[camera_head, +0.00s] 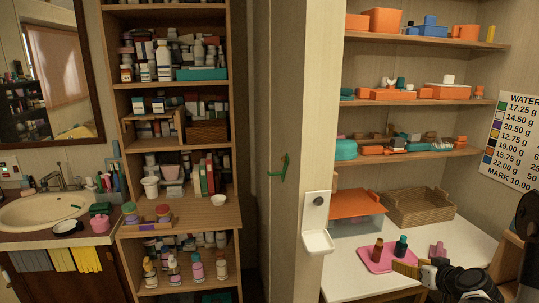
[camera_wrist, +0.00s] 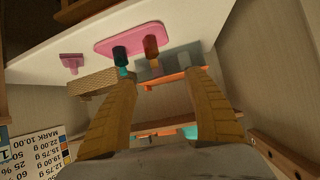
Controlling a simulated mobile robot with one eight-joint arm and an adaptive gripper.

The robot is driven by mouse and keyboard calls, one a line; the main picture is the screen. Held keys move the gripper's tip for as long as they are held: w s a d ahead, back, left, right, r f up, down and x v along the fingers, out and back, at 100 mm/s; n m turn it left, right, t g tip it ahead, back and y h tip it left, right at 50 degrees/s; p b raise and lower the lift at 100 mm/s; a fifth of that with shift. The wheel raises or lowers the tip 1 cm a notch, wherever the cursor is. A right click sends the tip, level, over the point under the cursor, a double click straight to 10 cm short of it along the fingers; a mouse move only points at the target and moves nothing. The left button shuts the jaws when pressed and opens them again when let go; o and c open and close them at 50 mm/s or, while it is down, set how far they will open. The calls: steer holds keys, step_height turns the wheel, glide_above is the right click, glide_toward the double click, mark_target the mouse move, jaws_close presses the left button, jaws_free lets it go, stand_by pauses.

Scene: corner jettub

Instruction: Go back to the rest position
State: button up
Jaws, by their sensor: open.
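My gripper (camera_head: 408,269) is over the front of the white table (camera_head: 352,279), close to a pink tray (camera_head: 368,263). In the wrist view my gripper (camera_wrist: 158,76) shows two tan fingers spread apart with nothing held between them. In the wrist view, which is upside down, the teal bottle (camera_wrist: 120,56) and brown bottle (camera_wrist: 152,48) appear beyond the fingertips. A small pink object (camera_head: 438,250) stands to the right on the table.
An orange-topped bin (camera_head: 357,204) and a wicker tray (camera_head: 420,207) sit at the table's back. Loaded shelves (camera_head: 405,103) hang above. A wall post (camera_head: 309,130) with a white holder (camera_head: 318,241) borders the left. A sink (camera_head: 40,211) and tall shelf unit (camera_head: 180,213) stand further left.

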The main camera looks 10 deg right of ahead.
steer(key=s+a+r+g, duration=0.1)
steer(key=s+a+r, duration=0.15)
steer(key=a, duration=0.35)
steer(key=s+a+r+g+y, duration=0.1)
steer(key=s+a+r, duration=0.1)
steer(key=a+r, duration=0.35)
steer(key=s+a+r+g, duration=0.1)
steer(key=s+a+r, duration=0.1)
steer(key=a, duration=0.6)
steer(key=s+a, duration=0.5)
steer(key=s, duration=0.3)
steer(key=s+a+r+n+g, duration=0.1)
steer(key=s+a, duration=0.4)
steer(key=s, duration=0.3)
steer(key=shift+a+g+h, duration=0.2)
steer(key=shift+g+h, duration=0.1)
steer(key=shift+r, duration=0.1)
